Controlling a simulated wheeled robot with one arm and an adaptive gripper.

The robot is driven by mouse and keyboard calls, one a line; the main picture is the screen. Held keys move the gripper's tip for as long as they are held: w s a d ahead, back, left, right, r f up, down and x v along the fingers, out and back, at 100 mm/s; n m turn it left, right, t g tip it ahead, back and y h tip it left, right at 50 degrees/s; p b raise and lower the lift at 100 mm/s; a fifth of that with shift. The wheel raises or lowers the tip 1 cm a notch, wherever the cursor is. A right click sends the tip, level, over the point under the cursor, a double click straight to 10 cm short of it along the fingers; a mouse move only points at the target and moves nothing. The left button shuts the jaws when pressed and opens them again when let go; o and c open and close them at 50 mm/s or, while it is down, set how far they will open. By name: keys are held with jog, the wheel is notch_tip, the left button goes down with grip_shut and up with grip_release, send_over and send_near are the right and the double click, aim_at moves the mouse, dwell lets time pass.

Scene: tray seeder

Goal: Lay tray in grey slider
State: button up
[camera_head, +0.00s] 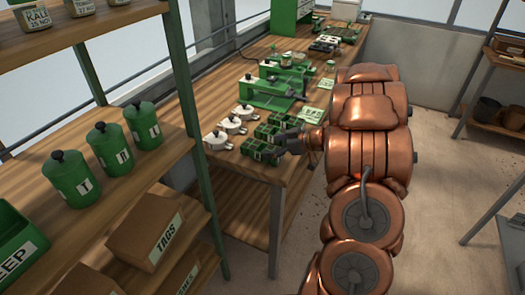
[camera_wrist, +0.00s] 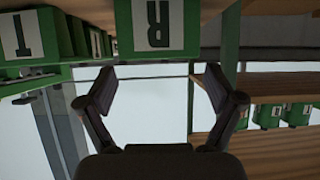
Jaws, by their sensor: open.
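Several small dark green cell trays sit at the near end of the wooden bench (camera_head: 222,108); the nearest tray (camera_head: 259,152) lies beside the bench's front edge. My gripper (camera_head: 282,143) is right by this tray in the head view, its fingers close to the tray's right side. A green seeder machine (camera_head: 268,95) stands farther back on the bench. A dark part lies along it, but I cannot make out the grey slider clearly.
Several white lidded pots (camera_head: 218,141) stand left of the trays. More green devices and a white-green card (camera_head: 313,115) lie farther back. A shelf (camera_head: 120,185) with green canisters (camera_head: 110,148) and a cardboard box (camera_head: 146,230) stands at left.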

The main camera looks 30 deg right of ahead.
aim_at(256, 145)
jog(key=shift+d+p+x, duration=0.1)
jog(key=shift+p+x, duration=0.3)
jog(key=shift+x, duration=0.9)
jog(key=shift+d+p+x, duration=0.15)
jog(key=shift+p+x, duration=0.2)
jog(key=shift+x, duration=0.9)
jog(key=shift+w+f, duration=0.1)
jog(key=shift+f, duration=0.05)
jog(key=c, duration=1.5)
jog(key=shift+r+b, duration=0.3)
jog(key=shift+r, duration=1.5)
jog(key=s+a+b, duration=0.1)
jog(key=s+a, duration=0.1)
jog(key=s, duration=0.3)
jog(key=s+a+r+b, duration=0.1)
jog(key=s+a, duration=0.1)
jog(key=s, duration=0.3)
jog(key=s+a+b, duration=0.1)
jog(key=s+b, duration=0.1)
jog(key=s, duration=0.3)
jog(key=shift+a+r, duration=0.2)
jog(key=shift+a, duration=0.2)
